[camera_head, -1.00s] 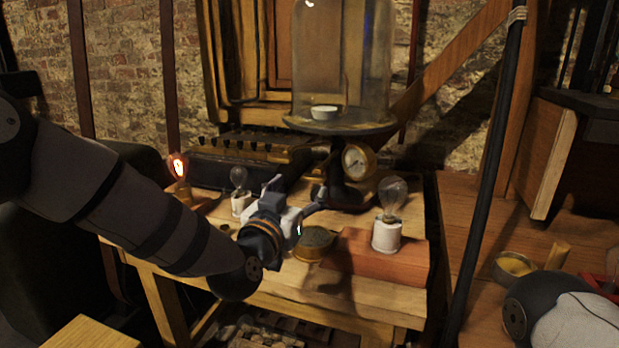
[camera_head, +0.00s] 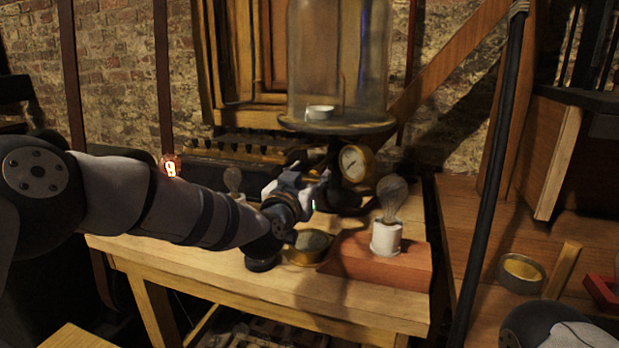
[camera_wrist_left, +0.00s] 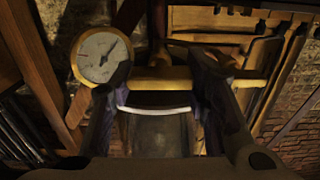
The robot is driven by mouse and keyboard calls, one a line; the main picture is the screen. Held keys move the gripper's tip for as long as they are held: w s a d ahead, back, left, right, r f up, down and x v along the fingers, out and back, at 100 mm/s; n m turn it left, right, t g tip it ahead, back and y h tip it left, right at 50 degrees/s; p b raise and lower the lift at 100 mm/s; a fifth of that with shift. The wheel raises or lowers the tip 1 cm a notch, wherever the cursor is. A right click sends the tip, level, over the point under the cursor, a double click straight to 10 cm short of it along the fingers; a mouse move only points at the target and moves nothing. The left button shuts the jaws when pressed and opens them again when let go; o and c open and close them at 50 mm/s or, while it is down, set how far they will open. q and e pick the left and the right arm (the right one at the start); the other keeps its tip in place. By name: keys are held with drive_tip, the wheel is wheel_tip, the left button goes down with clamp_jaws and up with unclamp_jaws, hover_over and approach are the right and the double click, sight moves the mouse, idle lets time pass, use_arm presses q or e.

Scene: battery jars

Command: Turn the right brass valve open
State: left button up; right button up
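A brass bar (camera_wrist_left: 160,80) crosses between the spread fingers of my left gripper (camera_wrist_left: 158,112) in the left wrist view and extends past the finger on the right. It looks like valve metalwork; I cannot tell whether it touches the fingers or which valve it belongs to. In the head view my left gripper (camera_head: 318,190) is at the foot of the bell-jar stand, left of the round gauge. The arm and gripper hide the metalwork there. My right gripper is not in view; only part of that arm shows at lower right.
The brass-rimmed gauge (camera_head: 356,163) is close to the gripper and also shows in the left wrist view (camera_wrist_left: 100,55). A glass bell jar (camera_head: 338,60) stands above. A clear bulb (camera_head: 391,198) on a red-brown block (camera_head: 385,262) and a brass dish (camera_head: 308,248) stand near my forearm.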

use_arm(q)
drive_tip(key=shift+n, duration=0.3)
drive_tip(key=n, duration=0.4)
drive_tip(key=shift+a+f+n, duration=0.1)
drive_tip(key=shift+a+n, duration=0.05)
drive_tip(key=shift+n, duration=0.15)
drive_tip(key=n, duration=0.2)
drive_tip(key=n+b, duration=0.1)
drive_tip(key=n, duration=0.1)
drive_tip(key=shift+w+a+f+n, duration=0.1)
drive_tip(key=shift+f+n, duration=0.05)
drive_tip(key=shift+n, duration=0.15)
drive_tip(key=n+b, duration=0.1)
drive_tip(key=n, duration=0.3)
drive_tip(key=shift+f, duration=0.1)
drive_tip(key=shift+n+b, duration=0.7)
drive_tip(key=shift+n, duration=1.3)
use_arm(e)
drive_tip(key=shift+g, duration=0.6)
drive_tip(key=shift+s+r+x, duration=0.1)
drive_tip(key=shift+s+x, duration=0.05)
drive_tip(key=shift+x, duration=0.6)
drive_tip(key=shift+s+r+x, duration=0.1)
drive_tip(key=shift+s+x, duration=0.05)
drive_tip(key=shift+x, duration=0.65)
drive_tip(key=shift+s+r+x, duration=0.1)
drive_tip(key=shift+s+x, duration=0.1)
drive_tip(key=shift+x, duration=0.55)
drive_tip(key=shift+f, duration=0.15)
